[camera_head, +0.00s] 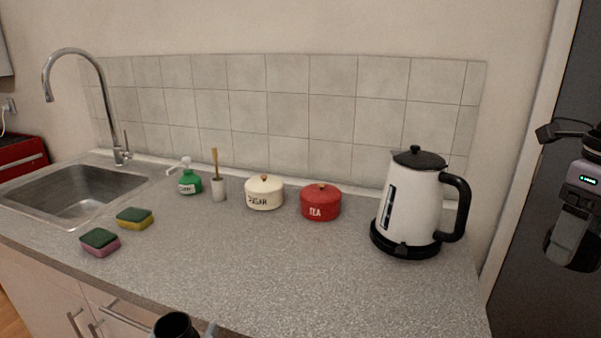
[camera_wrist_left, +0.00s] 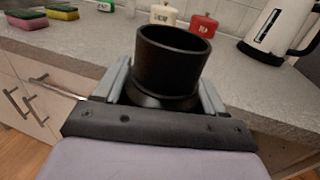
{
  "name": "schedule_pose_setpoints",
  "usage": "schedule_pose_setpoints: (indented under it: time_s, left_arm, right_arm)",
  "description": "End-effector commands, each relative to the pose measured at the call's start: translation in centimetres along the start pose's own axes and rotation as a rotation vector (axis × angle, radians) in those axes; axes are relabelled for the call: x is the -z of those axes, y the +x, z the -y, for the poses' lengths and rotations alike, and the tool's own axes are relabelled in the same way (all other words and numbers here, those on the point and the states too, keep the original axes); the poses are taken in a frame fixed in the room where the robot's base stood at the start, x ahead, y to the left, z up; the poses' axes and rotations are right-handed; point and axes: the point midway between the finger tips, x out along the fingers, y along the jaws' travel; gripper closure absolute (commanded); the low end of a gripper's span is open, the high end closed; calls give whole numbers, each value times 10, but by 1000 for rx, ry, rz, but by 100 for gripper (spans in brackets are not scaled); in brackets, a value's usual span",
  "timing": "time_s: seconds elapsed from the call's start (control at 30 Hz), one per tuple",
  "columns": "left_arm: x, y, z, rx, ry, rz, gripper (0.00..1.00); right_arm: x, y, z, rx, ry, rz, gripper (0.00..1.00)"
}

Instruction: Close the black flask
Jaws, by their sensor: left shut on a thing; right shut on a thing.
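The black flask (camera_wrist_left: 168,75) stands between the fingers of my left gripper (camera_wrist_left: 165,92) in the left wrist view. My left gripper is shut on it. Its wide round mouth is open at the top, with no lid on it. In the head view only the flask's top (camera_head: 175,324) shows at the bottom edge, in front of the counter, with a grey finger beside it. My right gripper (camera_head: 572,245) is at the right edge of the head view, far from the flask. It is shut on a dark object, partly cut off and hard to make out against the dark panel.
The grey counter (camera_head: 250,270) has a clear middle. A white kettle (camera_head: 412,205), red tea pot (camera_head: 321,203), cream sugar pot (camera_head: 264,193), brush holder (camera_head: 218,189) and green soap bottle (camera_head: 190,184) stand at the back. Two sponges (camera_head: 135,219) lie near the sink (camera_head: 75,190).

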Motion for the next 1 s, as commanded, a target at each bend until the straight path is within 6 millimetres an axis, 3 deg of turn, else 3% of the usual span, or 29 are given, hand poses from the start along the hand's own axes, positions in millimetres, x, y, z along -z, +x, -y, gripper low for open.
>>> schedule_pose_setpoints:
  time_s: [0.3,1.0]
  left_arm:
    - [11,-14,-42,-96,-2,2,94]
    - [9,-13,-39,-88,2,4,94]
  right_arm:
    - [-1,3,-2,0,-29,-2,57]
    - [-40,98,-61,-3,-1323,-2,57]
